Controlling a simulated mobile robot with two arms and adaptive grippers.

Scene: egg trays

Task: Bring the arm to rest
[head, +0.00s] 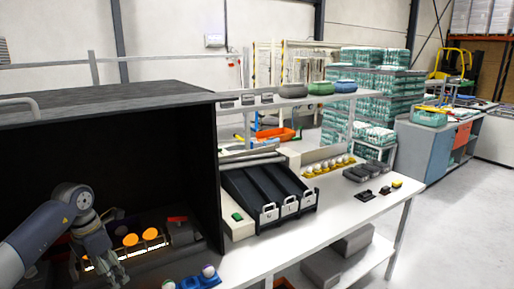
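My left arm (45,228) comes in from the left and reaches into a dark, open-fronted box (120,105). My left gripper (105,266) points down inside it, beside a lit strip with glowing orange round items (130,239). Its fingers are dark and small against the dark inside, so I cannot tell whether they are open or shut or hold anything. My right gripper is not in view.
A blue tray (190,284) with whitish round items lies at the box's front edge. Right of the box, a black sloped rack (262,190) stands on the white table (345,218). Yellow holders with eggs (328,164) sit behind.

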